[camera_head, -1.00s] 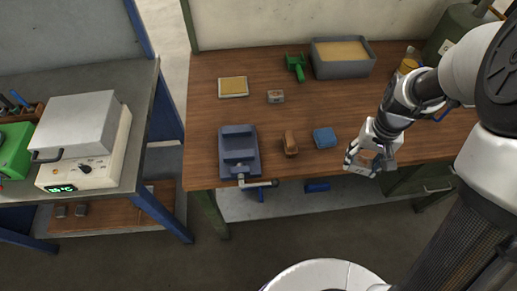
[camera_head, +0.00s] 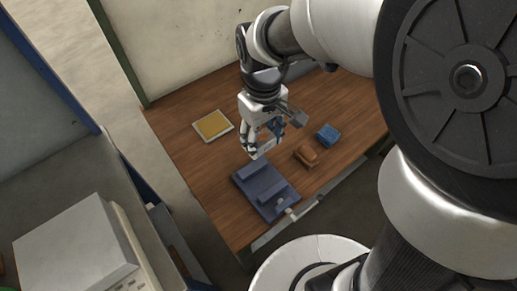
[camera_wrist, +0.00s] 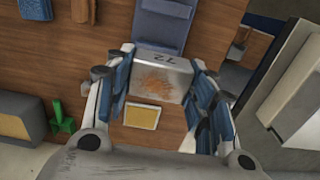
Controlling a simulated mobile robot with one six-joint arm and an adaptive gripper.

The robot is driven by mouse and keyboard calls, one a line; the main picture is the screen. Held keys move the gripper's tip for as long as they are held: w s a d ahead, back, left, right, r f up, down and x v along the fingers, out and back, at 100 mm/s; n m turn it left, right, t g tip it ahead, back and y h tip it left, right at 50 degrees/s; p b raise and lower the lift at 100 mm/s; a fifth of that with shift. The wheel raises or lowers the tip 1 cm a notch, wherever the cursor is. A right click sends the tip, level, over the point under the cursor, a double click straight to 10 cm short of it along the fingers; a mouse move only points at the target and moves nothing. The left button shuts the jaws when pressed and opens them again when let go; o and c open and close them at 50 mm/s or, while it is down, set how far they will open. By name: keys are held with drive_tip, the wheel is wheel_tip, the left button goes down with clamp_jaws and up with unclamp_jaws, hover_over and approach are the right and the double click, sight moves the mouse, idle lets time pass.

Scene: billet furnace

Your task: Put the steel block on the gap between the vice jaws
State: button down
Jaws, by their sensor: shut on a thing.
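The steel block (camera_wrist: 160,77) is a grey block with rusty patches and the number 72, seen in the wrist view. My gripper (camera_wrist: 161,68) is shut on it, with a blue-padded finger on each side. In the head view my gripper (camera_head: 264,143) is over the bench, just behind the vice. The block is mostly hidden there by the fingers. The blue-grey vice (camera_head: 262,196) lies near the bench's front edge, its handle toward the front. In the wrist view the vice (camera_wrist: 162,22) is at the top, partly covered by the block. The block appears apart from it.
A brown brush (camera_head: 306,155) and a blue cloth (camera_head: 327,134) lie right of the vice. A yellow pad in a pale frame (camera_head: 213,125) lies behind it. A white furnace box (camera_head: 77,250) stands on the left bench. The wrist view shows a green tool (camera_wrist: 63,121).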

wheel_tip(320, 180, down, 20)
drive_tip(key=b, duration=0.6)
drive_tip(key=shift+s+d+r, duration=0.15)
drive_tip(key=shift+r, duration=0.1)
drive_tip(key=shift+f+b, duration=0.2)
drive_tip(key=shift+b, duration=0.15)
drive_tip(key=c, duration=0.7)
unclamp_jaws()
wheel_tip(320, 180, up, 11)
drive_tip(key=p, duration=0.4)
wheel_tip(320, 180, up, 11)
drive_tip(key=m+t, duration=0.2)
drive_tip(key=m, duration=0.1)
hover_over(262, 182)
drive_tip(key=s+d, duration=0.5)
drive_tip(key=d, duration=0.1)
drive_tip(key=s+d+r+m+t, duration=0.1)
drive_tip(key=s, duration=0.1)
drive_tip(key=s+d+r+m, duration=0.1)
drive_tip(key=s+d+r, duration=0.1)
drive_tip(key=s, duration=0.1)
drive_tip(key=s+d+r+m+t, duration=0.1)
drive_tip(key=s+d+r, duration=0.1)
drive_tip(key=s, duration=0.1)
drive_tip(key=shift+s+r+m+t, duration=0.2)
drive_tip(key=shift+m+t, duration=0.1)
drive_tip(key=shift+m, duration=0.1)
